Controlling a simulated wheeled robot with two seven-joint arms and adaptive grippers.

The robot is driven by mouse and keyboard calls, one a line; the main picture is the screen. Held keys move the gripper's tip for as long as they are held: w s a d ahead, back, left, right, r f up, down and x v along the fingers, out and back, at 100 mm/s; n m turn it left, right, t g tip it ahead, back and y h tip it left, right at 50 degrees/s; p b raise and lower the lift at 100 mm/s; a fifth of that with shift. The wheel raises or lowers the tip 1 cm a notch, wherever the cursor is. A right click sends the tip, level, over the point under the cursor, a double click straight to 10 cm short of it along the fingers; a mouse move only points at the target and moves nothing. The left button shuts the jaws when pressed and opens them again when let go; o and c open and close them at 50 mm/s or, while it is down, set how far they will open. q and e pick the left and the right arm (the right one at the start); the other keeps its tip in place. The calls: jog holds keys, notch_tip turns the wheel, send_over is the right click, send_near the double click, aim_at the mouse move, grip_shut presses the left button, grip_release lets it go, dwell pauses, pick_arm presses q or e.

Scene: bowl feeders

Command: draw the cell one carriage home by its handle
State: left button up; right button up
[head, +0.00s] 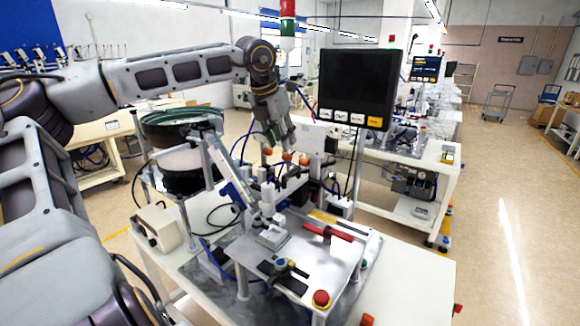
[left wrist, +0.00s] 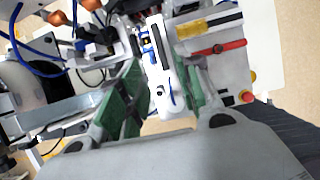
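My left gripper (head: 284,134) hangs over the back of the cell bench in the head view, pointing down behind a row of orange knobs (head: 287,156). In the left wrist view its green-padded fingers (left wrist: 164,85) stand apart, with a white rail-like part with a dark slot (left wrist: 157,48) seen between them. No contact can be made out. A red handle-like bar (head: 328,232) lies on the metal plate; it also shows in the left wrist view (left wrist: 218,47), right of the fingers. Which part is the carriage is not clear. My right gripper is not in view.
A bowl feeder (head: 180,128) and sloped track (head: 228,172) stand left of the plate (head: 330,262). A monitor (head: 356,85) rises behind at right. A red stop button (head: 321,298) sits at the plate's front.

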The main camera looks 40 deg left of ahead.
aim_at(292, 170)
pick_arm(q)
jog(key=shift+p+x, duration=0.8)
jog(key=shift+x, duration=4.85)
grip_shut()
